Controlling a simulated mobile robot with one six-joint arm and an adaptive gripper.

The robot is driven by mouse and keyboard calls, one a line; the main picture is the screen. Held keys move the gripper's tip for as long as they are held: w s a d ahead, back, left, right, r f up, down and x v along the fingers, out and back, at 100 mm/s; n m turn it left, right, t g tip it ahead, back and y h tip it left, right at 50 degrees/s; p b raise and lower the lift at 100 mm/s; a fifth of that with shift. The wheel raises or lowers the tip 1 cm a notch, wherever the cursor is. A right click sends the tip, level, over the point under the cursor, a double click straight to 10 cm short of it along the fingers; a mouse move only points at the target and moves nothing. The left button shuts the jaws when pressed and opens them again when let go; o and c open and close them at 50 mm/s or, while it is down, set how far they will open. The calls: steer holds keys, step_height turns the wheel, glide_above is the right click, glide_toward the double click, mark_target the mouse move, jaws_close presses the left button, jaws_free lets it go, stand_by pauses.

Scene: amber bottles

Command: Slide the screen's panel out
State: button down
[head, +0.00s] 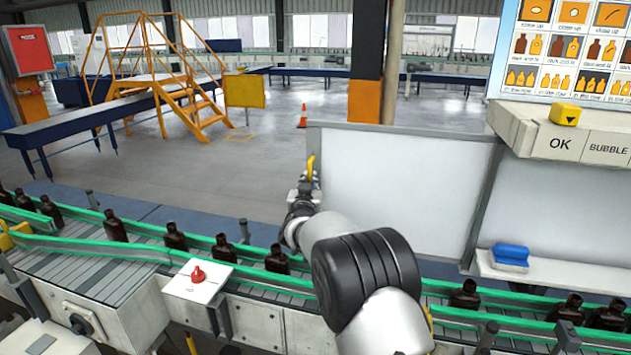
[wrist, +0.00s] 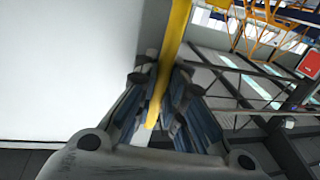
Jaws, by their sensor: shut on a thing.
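The screen's panel (head: 395,190) is a large white sheet in a grey frame, standing upright behind the conveyor. Its yellow handle (head: 311,167) sits on the panel's left edge. In the wrist view the white panel (wrist: 75,65) fills the left side and the yellow handle (wrist: 173,55) runs down between my fingers. My gripper (wrist: 160,100) is shut on the handle. In the head view my gripper (head: 303,190) is at the panel's left edge, partly hidden by my own wrist. My arm hides part of the panel's lower edge.
A conveyor with green rails (head: 150,235) and several dark bottles runs across the front. A white box with a red button (head: 198,275) stands on its near side. A second white panel (head: 570,215) and a blue block (head: 511,254) are to the right. Floor left of the panel is open.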

stand_by(0.3)
steer(key=c, duration=1.9)
jaws_free()
steer(key=s, duration=0.8)
steer(key=s+a, duration=0.1)
steer(key=s, duration=0.3)
